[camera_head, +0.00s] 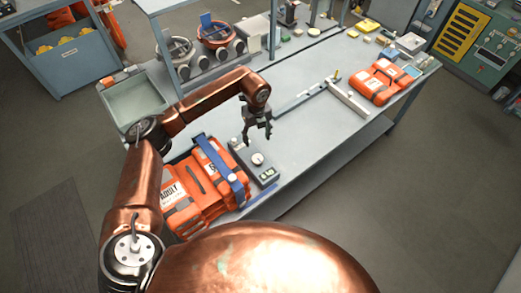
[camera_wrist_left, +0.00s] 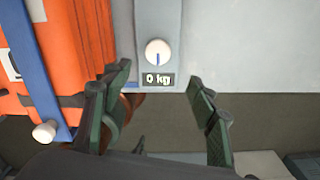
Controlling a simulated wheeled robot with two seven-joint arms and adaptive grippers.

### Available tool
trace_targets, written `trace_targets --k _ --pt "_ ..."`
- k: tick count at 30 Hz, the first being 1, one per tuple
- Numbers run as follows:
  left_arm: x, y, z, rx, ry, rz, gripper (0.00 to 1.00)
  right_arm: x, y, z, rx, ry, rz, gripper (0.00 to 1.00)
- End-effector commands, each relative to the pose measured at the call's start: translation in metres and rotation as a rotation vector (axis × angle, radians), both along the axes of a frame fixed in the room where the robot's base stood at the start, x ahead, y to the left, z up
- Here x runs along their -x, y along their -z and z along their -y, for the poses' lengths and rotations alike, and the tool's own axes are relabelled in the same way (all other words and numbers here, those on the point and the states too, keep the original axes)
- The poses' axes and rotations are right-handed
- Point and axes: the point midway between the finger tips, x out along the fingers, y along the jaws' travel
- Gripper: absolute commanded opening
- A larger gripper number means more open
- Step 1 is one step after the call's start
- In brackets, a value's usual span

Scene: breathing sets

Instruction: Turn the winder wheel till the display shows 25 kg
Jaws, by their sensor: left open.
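A grey box on the bench carries a white round wheel (camera_head: 257,158) with a blue mark. In the left wrist view the wheel (camera_wrist_left: 158,52) has its blue mark pointing down toward the display (camera_wrist_left: 158,79), which reads "0 kg". The display (camera_head: 267,175) is too small to read in the head view. My left gripper (camera_head: 257,139) is open and empty, above the box and apart from the wheel. In the left wrist view its fingers (camera_wrist_left: 160,73) stand wide on either side of the display. My right gripper is not in view.
Orange cases (camera_head: 196,182) with a blue strap (camera_head: 222,168) stand close beside the box; the strap's end has a white knob (camera_wrist_left: 44,132). A grey tray (camera_head: 137,101) lies at the left. More orange packs (camera_head: 380,82) lie at the far right. The bench middle is mostly clear.

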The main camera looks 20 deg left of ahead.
Motion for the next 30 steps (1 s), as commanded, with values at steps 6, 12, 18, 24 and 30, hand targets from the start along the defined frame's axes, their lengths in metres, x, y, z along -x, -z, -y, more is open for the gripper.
trace_targets --k 6,12,18,24,30 --pt "0.003 0.033 -0.002 -0.001 -0.002 -0.001 0.54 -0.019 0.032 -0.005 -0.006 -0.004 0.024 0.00" --pt "0.000 0.057 -0.001 0.000 -0.001 -0.006 0.54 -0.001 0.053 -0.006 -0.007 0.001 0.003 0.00" --pt "0.000 0.071 -0.001 0.000 -0.001 -0.010 0.54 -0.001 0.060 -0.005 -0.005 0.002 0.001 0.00" --pt "0.001 0.097 0.000 0.000 -0.001 -0.011 0.54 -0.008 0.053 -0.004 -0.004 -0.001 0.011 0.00" --pt "0.001 0.127 0.000 0.000 -0.001 -0.010 0.54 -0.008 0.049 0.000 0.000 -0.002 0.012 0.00"
